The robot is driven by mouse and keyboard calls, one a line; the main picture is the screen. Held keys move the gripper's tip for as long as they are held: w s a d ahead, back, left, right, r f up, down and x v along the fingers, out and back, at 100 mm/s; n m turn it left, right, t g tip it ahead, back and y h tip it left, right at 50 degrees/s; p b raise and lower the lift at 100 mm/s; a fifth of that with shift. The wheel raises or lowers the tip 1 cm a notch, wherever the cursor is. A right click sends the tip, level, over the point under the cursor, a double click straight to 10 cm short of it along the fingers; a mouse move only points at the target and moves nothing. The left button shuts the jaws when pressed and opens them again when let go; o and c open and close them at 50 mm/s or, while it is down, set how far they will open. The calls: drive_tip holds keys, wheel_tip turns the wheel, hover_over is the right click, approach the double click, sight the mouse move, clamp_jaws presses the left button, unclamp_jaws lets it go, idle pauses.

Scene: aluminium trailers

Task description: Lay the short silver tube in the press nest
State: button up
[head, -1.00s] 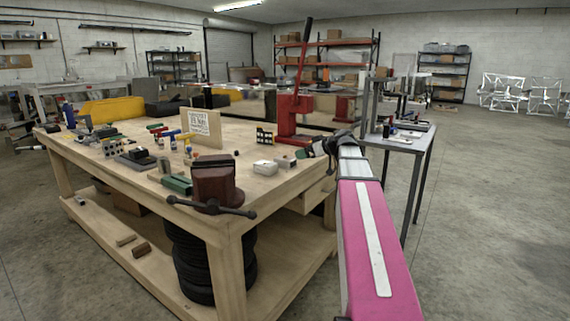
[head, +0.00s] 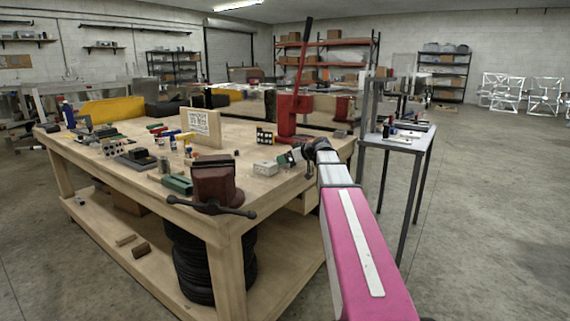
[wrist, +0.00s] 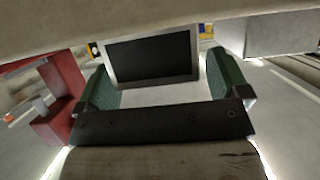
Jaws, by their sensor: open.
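My gripper (head: 288,158) is low over the right end of the wooden workbench, in front of the red press. In the wrist view its two green-padded fingers (wrist: 160,75) are open. A short silver rectangular tube (wrist: 193,58), its dark open end facing the camera, appears at the fingertips between them. I cannot tell whether either finger touches it. In the head view I cannot make this tube out beside my gripper. The red press (head: 287,120) has a raised lever; its red metal also shows at the left of the wrist view (wrist: 62,112). I cannot make out the nest.
A pale grey block (head: 264,168) lies left of my gripper; a pale block (wrist: 262,38) also shows in the wrist view. A dark red vise (head: 215,182) is at the bench's front edge. A grey side table (head: 402,141) stands to the right.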

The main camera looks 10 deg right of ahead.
drive_tip(key=c, duration=1.2)
drive_tip(key=shift+o, duration=0.2)
drive_tip(key=shift+r, duration=0.1)
